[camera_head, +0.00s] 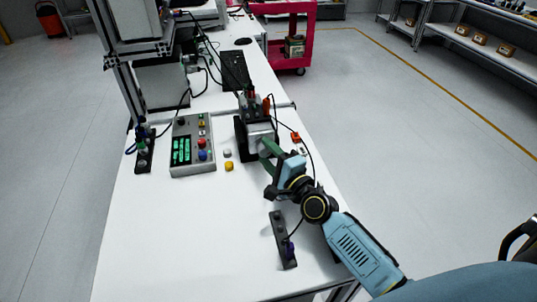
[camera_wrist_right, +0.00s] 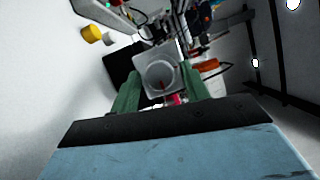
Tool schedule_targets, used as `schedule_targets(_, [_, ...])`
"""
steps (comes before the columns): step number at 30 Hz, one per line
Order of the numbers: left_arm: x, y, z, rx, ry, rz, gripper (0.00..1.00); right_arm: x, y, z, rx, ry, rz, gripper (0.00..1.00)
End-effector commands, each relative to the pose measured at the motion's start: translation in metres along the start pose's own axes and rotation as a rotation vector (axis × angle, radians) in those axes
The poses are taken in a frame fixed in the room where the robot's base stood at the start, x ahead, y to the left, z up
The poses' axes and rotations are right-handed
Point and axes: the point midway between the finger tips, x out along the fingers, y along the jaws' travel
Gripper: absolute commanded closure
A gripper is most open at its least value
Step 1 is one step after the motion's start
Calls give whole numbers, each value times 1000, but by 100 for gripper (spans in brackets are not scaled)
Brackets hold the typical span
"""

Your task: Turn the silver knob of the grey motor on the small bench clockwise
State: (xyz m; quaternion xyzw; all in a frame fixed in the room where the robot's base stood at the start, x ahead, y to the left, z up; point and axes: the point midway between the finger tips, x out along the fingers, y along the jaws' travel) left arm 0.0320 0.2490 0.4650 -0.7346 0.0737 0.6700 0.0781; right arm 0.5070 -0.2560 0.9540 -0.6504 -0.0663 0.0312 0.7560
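The grey motor (camera_head: 257,136) sits in a black mount on the white bench in the head view. The right wrist view shows its square grey face (camera_wrist_right: 148,56) and the round silver knob (camera_wrist_right: 160,75), which has a small red mark low on it. My right gripper (camera_head: 270,148) reaches the motor from the front right. Its green fingers (camera_wrist_right: 160,88) are apart, one on each side of the knob in the wrist view. I cannot tell whether they touch it. In the head view the fingers hide the knob. My left gripper is not in view.
The white bench (camera_head: 150,240) carries a grey control box (camera_head: 192,145) with green displays, black switch strips (camera_head: 282,240) (camera_head: 143,152), a yellow button (camera_head: 229,166) and cables. A red cart (camera_head: 290,25) stands behind. The bench's front left is clear.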

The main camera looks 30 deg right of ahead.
Motion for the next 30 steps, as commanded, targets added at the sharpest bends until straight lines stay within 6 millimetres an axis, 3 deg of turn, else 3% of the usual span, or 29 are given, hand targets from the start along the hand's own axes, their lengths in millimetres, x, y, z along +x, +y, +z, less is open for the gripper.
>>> schedule_targets(11, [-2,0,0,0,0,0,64,0,-4,1,0,0,-1,48])
schedule_targets(14, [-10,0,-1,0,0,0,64,1,-15,3,1,0,-3,48])
schedule_targets(24, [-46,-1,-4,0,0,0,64,5,-78,12,2,1,-6,48])
schedule_targets(30, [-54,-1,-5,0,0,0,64,6,-98,14,0,1,-4,48])
